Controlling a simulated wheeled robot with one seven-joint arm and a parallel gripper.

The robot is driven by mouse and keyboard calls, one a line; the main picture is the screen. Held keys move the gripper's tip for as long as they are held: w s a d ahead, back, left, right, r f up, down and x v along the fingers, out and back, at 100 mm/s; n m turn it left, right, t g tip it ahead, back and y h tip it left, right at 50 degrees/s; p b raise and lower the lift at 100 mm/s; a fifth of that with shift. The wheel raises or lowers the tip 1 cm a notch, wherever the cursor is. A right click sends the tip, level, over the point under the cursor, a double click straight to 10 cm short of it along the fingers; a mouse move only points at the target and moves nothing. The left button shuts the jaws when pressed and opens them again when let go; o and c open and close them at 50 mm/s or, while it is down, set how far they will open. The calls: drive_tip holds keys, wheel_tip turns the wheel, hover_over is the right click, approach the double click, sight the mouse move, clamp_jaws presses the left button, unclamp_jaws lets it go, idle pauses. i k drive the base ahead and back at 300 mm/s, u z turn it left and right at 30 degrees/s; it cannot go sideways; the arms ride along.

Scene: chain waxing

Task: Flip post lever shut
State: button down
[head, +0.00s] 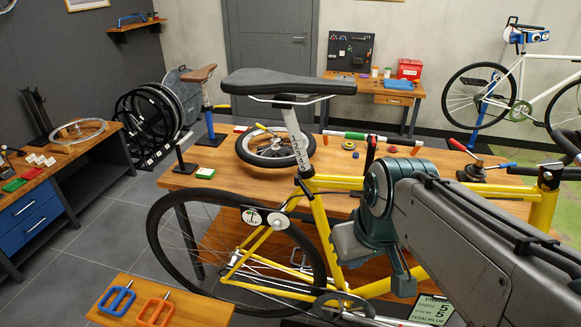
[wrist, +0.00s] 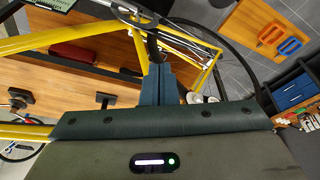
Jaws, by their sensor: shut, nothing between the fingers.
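The yellow bicycle (head: 330,222) stands in front of the workbench, with its black saddle (head: 290,82) and silver seat post (head: 297,138) upright. A dark collar (head: 304,172) sits where the post enters the frame. In the head view my arm covers the middle of the frame.
The wooden workbench (head: 225,178) behind the bicycle holds a small wheel (head: 275,150), a red-tipped black stand (head: 371,150) and small parts. A low wooden surface (head: 150,312) at front left bears blue (head: 117,300) and orange (head: 154,309) handled items. Grey floor is open at left.

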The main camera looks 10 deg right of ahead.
sight(299, 182)
drive_tip(key=k, duration=0.5)
drive_tip(key=u, duration=0.85)
drive_tip(key=i, duration=0.75)
drive_tip(key=z, duration=0.35)
